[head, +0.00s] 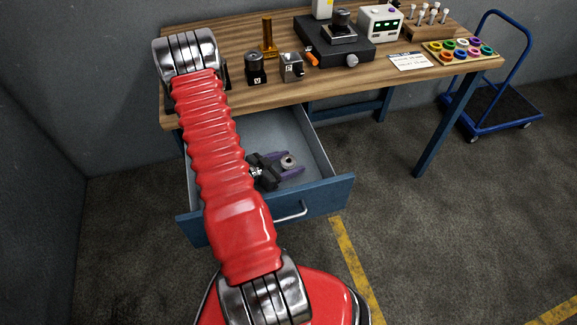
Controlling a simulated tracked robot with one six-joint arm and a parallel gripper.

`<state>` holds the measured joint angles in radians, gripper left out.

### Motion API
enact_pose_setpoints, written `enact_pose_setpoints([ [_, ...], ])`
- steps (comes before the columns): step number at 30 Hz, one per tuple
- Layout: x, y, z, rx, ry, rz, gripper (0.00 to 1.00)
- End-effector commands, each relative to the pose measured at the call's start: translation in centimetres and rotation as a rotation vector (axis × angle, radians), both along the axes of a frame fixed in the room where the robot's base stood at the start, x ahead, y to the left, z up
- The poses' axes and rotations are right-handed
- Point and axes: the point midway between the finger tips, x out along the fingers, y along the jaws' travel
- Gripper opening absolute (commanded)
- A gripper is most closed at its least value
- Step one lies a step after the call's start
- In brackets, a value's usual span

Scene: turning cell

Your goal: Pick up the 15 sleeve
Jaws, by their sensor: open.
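A small grey metal ring (288,161), likely the sleeve, lies in the open drawer (314,134). No number is readable on it at this size. My gripper (290,163) reaches down into the drawer with its two purple fingers apart. The ring shows between the fingertips. I cannot tell whether either finger touches it. My red arm hides the left part of the drawer.
Above is the wooden bench (212,108) with blocks, a black fixture (345,55), a paper card (409,61) and a tray of coloured rings (434,51). A blue cart (493,103) stands at right.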

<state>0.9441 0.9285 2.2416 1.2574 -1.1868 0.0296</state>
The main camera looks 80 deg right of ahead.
Motion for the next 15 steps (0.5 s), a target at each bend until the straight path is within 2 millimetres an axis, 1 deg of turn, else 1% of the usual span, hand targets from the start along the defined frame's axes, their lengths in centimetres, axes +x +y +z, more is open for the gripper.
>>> enact_pose_setpoints([
  [13, 0.02, 0.04, 0.01, 0.000, 0.000, 0.000, 0.59],
  [14, 0.02, 0.04, 0.01, 0.000, 0.000, 0.000, 0.59],
  [15, 0.02, 0.04, 0.01, 0.000, 0.000, 0.000, 0.56],
])
